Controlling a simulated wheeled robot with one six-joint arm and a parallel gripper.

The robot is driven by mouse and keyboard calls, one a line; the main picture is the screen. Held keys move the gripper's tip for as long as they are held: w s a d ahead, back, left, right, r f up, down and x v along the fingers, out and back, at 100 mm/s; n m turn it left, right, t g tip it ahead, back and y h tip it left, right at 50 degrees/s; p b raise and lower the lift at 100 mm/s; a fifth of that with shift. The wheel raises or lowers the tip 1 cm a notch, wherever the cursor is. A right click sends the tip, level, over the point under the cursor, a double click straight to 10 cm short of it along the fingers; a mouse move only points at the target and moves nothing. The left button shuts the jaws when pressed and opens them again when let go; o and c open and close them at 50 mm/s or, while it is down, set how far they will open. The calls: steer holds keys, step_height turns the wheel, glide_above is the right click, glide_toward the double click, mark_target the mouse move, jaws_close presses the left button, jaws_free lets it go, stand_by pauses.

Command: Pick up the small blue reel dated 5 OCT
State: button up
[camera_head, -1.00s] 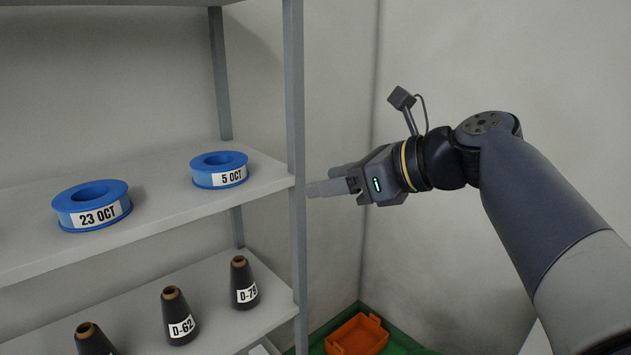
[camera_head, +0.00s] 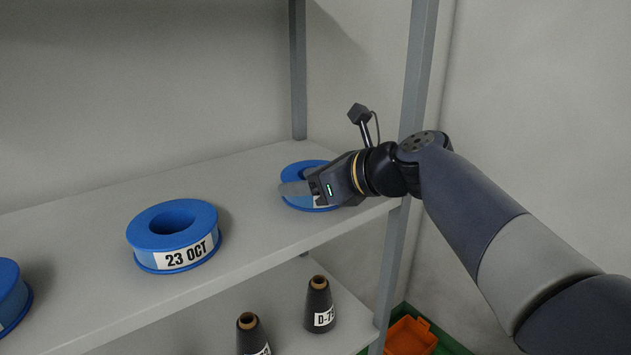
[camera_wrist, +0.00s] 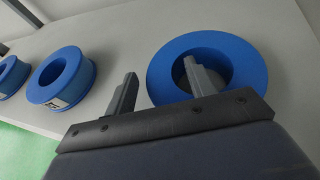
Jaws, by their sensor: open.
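The small blue reel dated 5 OCT (camera_head: 300,170) lies flat near the right end of the upper shelf; my gripper hides most of its label now. My gripper (camera_head: 291,188) is open and reaches in from the right, overlapping the reel in the head view. In the wrist view the reel (camera_wrist: 251,72) is close under the fingers. One finger of the gripper (camera_wrist: 161,72) appears over or in the reel's hole, the other outside its left rim. I cannot tell how deep the fingers are.
A blue reel dated 23 OCT (camera_head: 150,238) lies to the left on the same shelf (camera_head: 75,240). Another blue reel (camera_head: 12,300) is cut off at the left edge. A grey shelf post (camera_head: 415,80) stands behind my arm. Dark cones (camera_head: 318,295) stand on the shelf below.

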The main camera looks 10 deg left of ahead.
steer(key=shift+c, duration=0.5)
steer(key=c, duration=1)
